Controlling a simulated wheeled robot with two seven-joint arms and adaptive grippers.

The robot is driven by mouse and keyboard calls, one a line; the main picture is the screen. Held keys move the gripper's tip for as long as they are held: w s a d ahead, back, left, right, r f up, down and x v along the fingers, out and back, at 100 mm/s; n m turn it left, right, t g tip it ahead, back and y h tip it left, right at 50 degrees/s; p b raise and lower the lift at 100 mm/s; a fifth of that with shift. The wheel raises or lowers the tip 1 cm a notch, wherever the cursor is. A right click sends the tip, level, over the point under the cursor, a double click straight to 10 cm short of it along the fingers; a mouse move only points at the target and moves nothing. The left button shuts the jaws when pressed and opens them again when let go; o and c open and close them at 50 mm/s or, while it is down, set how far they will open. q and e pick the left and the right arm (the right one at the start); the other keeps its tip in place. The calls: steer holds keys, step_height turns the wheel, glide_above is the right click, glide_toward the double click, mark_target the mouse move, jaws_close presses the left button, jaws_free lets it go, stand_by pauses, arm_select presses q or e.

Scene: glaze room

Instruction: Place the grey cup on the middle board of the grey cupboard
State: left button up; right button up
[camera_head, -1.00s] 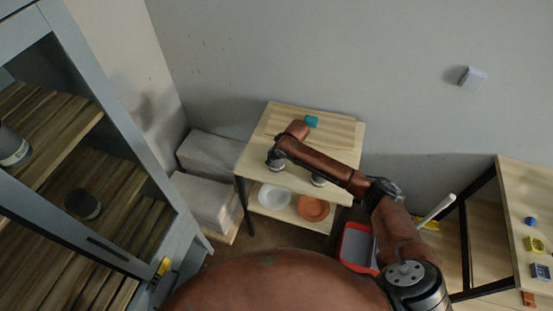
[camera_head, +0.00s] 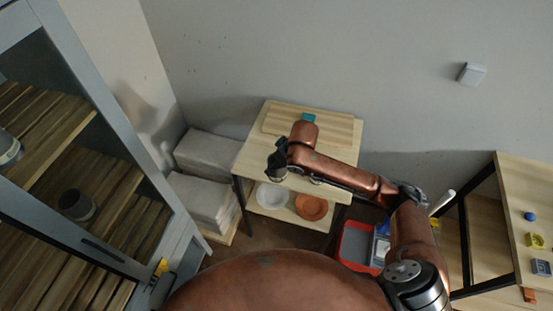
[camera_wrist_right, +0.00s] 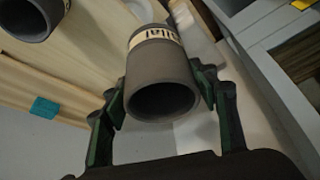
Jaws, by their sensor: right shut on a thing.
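My right gripper (camera_wrist_right: 162,95) is shut on a dark grey cup (camera_wrist_right: 160,62) with a pale lettered band; a finger lies on each side of it and its open mouth faces the wrist camera. In the head view this gripper (camera_head: 278,163) is over the left part of the small wooden table, and the cup is hard to tell from the fingers. The grey cupboard (camera_head: 110,105) stands at the left with wooden boards. My left gripper is not in view.
The small table (camera_head: 340,133) holds a teal block (camera_head: 308,117); its lower shelf has a white plate (camera_head: 271,196) and an orange plate (camera_head: 311,207). Another dark cup (camera_wrist_right: 32,15) is near my gripper. Pale stacked blocks (camera_head: 205,155) stand between table and cupboard.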

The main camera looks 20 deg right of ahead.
steer(key=shift+s+a+r, duration=0.1)
steer(key=shift+s+r, duration=0.1)
steer(key=shift+s, duration=0.25)
steer(key=shift+s+d+f+m+t+h+b, duration=0.15)
steer(key=shift+s+d+m+h+b, duration=0.35)
steer(key=shift+m+b, duration=0.75)
steer(key=shift+s+d+f+m+t+h+b, duration=0.2)
steer(key=shift+s+d+m+b, duration=0.55)
steer(key=shift+b, duration=0.85)
steer(key=shift+s+d+f+m+g+h+b, duration=0.1)
steer(key=shift+s+d+m+h+b, duration=0.35)
steer(key=shift+s+m+b, duration=0.75)
